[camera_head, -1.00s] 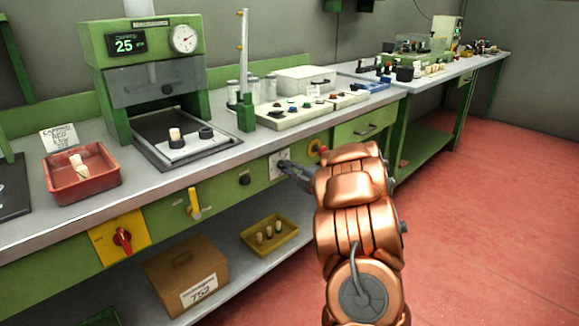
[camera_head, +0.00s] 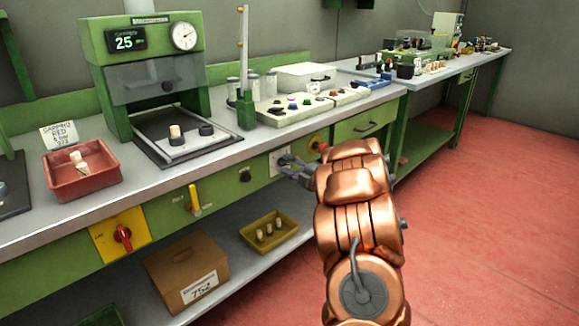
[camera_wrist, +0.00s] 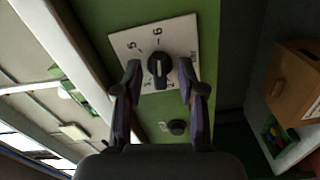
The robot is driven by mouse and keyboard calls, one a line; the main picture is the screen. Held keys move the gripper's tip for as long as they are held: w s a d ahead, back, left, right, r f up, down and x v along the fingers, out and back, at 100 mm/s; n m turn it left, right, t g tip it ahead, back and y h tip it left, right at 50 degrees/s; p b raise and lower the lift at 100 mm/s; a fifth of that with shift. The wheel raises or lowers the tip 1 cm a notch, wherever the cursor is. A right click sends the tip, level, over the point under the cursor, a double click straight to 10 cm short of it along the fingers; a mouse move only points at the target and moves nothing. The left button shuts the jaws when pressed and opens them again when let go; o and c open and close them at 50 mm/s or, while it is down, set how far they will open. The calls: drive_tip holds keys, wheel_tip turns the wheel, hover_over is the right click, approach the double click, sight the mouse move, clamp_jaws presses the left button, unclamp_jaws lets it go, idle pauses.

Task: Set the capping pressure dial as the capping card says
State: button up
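The capping pressure dial is a black knob (camera_wrist: 158,70) with a raised grip bar, on a white numbered plate (camera_wrist: 182,42) on the green bench front. The bar lies nearly upright in the wrist view; I cannot tell which mark it points at. My gripper (camera_wrist: 160,78) is open, one finger on each side of the knob, with gaps visible. In the head view my gripper (camera_head: 290,165) is at the plate (camera_head: 276,158) and partly covers it. The card (camera_head: 58,135) stands behind the red tray (camera_head: 62,190); its small writing is hard to read.
A black knob (camera_head: 245,174), a yellow lever (camera_head: 194,200) and a red switch (camera_head: 122,237) sit left along the bench front. A red-and-yellow button (camera_head: 316,143) is close right of the dial. A green press (camera_head: 150,65) displaying 25 stands above.

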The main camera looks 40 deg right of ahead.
drive_tip(key=s, duration=1.2)
drive_tip(key=shift+a, duration=0.15)
drive_tip(key=shift+w, duration=0.1)
